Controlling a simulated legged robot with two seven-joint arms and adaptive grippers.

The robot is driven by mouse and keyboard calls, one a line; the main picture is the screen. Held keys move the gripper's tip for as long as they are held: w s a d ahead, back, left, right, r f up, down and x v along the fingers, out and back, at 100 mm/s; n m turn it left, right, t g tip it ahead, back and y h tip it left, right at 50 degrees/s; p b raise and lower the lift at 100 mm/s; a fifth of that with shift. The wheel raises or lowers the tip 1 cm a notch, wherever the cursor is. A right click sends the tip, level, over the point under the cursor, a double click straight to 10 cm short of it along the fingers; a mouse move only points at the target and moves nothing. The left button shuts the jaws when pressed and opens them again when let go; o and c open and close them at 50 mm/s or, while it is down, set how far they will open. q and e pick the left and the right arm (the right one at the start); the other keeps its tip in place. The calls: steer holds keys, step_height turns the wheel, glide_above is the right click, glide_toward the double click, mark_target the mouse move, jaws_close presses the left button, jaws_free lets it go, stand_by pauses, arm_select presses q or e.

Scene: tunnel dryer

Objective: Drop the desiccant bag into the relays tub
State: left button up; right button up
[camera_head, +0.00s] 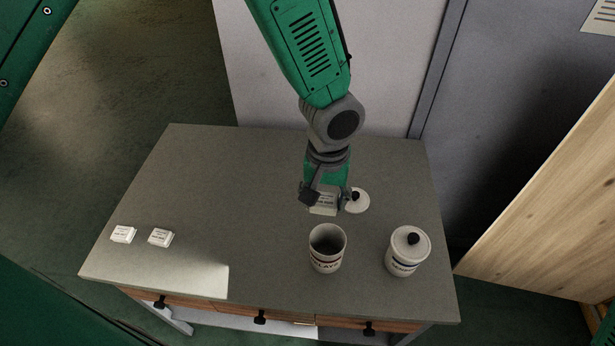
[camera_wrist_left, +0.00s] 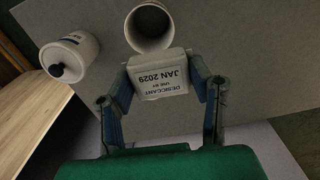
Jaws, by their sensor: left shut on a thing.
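My left gripper (camera_head: 325,196) is shut on a white desiccant bag (camera_wrist_left: 160,76), whose label reads "DESICCANT" and "JAN 2029" in the left wrist view. In the head view the bag (camera_head: 323,204) is held above the table, just behind the relays tub. The relays tub (camera_head: 326,262) is a white, open cylinder with dark lettering, and it stands upright. Its open mouth also shows in the left wrist view (camera_wrist_left: 151,28), just beyond the bag. A white lid with a black knob (camera_head: 357,203) lies on the table behind the tub. My right gripper is not in view.
A second white tub (camera_head: 403,262) with its lid on stands to the right of the relays tub. Two more white bags (camera_head: 123,234) (camera_head: 160,238) lie at the table's left. The grey table (camera_head: 220,180) is clear at back left. Drawers with black knobs line its front.

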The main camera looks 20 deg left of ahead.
arm_select(q)
steer(key=shift+f, duration=0.1)
steer(key=shift+s+f+b, duration=0.1)
steer(key=shift+f+b, duration=0.5)
steer(key=shift+f, duration=0.05)
step_height(320, 180, down, 5)
steer(key=b, duration=0.4)
steer(key=shift+r, duration=0.2)
steer(key=o, duration=1.3)
steer(key=shift+r, duration=0.1)
